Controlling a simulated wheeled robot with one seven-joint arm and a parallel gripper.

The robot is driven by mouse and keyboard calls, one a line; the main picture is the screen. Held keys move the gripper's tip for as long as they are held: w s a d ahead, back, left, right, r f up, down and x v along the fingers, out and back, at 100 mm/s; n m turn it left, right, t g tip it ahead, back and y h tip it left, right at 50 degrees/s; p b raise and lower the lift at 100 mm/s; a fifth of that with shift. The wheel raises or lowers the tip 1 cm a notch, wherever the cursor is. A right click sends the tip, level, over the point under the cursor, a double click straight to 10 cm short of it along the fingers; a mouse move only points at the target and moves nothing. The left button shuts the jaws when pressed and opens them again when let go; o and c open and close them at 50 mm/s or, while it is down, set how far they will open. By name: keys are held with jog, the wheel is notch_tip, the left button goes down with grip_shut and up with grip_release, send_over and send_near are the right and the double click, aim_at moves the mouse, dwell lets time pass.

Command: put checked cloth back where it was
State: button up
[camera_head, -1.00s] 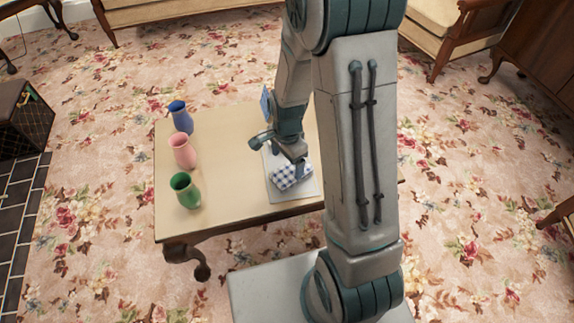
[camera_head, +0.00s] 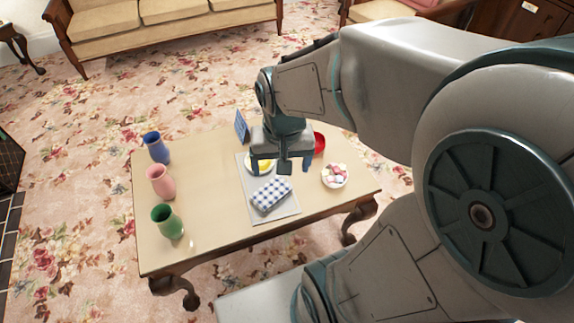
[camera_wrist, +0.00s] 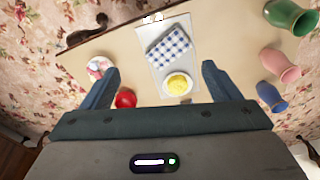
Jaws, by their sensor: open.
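The blue-and-white checked cloth (camera_head: 272,195) lies folded on a pale grey mat (camera_head: 287,214) on the table. It also shows in the wrist view (camera_wrist: 170,46), near the edge of the mat. My gripper (camera_head: 281,166) is raised over the table behind the cloth, apart from it. In the wrist view its two fingers are wide apart with nothing between them (camera_wrist: 160,72). A white plate with yellow food (camera_wrist: 178,84) sits on the mat beside the cloth, partly hidden by my gripper in the head view.
Blue (camera_head: 156,148), pink (camera_head: 160,182) and green (camera_head: 167,221) vases stand along the table's left side. A bowl of pink and white pieces (camera_head: 335,175) and a red object (camera_head: 319,144) are at right. A blue upright card (camera_head: 242,126) stands behind the mat. Bare tabletop lies between vases and mat.

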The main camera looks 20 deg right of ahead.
jog(key=s+r+n, duration=0.2)
jog(key=s+n, duration=0.1)
jog(key=shift+s+d, duration=0.15)
jog(key=shift+s, duration=0.15)
